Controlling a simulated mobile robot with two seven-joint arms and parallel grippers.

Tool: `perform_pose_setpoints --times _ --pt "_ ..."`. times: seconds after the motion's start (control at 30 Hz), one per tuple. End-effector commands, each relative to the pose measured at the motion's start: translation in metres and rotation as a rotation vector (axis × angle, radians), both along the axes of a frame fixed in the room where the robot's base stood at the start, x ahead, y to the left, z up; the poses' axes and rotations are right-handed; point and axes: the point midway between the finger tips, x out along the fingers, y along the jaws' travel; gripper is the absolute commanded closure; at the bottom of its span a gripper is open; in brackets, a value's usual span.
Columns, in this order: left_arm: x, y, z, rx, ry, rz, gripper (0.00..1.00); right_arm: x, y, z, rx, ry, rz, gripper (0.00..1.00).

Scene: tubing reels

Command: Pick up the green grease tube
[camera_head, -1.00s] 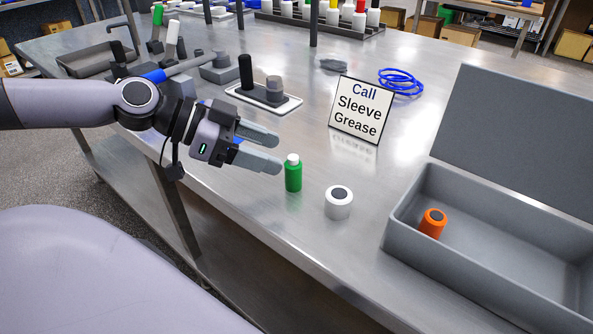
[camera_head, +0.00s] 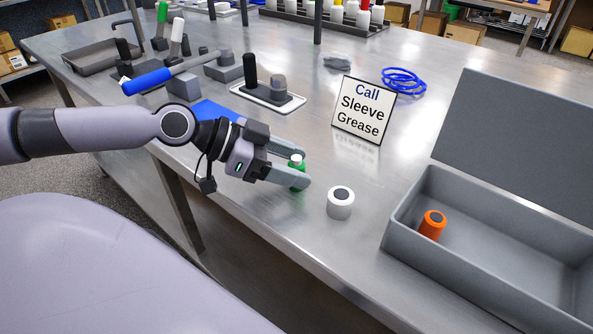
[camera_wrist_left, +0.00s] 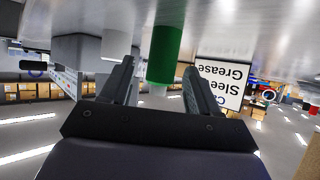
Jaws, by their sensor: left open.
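The green grease tube (camera_head: 297,166) stands upright on the metal table, its white cap showing above my fingers. My left gripper (camera_head: 302,170) is open, with one finger on each side of the tube; the near finger hides part of its body. In the left wrist view, which is upside down, the green tube (camera_wrist_left: 164,55) shows between the fingertips of my left gripper (camera_wrist_left: 158,66), with a gap visible on the left side. I cannot tell whether the right finger touches it. My right gripper is not in view.
A white cylinder (camera_head: 340,204) with a dark top stands just right of the tube. A sign (camera_head: 363,109) reading "Call Sleeve Grease" stands behind. A grey open box (camera_head: 408,213) at right holds an orange cylinder (camera_head: 432,224). A tray with dark posts (camera_head: 268,101) lies behind my gripper.

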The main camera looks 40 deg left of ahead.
Motion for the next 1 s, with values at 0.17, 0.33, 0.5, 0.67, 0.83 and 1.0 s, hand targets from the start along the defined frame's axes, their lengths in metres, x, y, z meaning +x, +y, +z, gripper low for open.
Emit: perform_pose_setpoints --times 0.17,0.33,0.5,0.67,0.83,1.0 --pt "0.0051 -0.0058 -0.0031 -0.001 0.0 0.001 0.39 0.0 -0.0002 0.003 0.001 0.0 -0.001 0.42" --pt "0.0062 -0.0069 -0.0047 0.001 0.0 0.002 0.39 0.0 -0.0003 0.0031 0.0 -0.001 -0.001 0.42" --pt "0.0061 -0.0068 -0.0048 0.002 0.001 0.002 0.43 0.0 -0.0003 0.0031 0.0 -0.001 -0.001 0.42" --pt "0.0059 -0.0068 -0.0048 0.002 0.001 0.002 0.95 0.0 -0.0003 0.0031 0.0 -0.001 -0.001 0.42" --pt "0.006 -0.0067 -0.0046 0.001 0.0 0.002 0.95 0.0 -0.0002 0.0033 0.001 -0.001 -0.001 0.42" --pt "0.006 -0.0067 -0.0029 0.002 -0.001 0.001 0.95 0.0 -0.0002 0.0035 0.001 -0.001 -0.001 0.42"
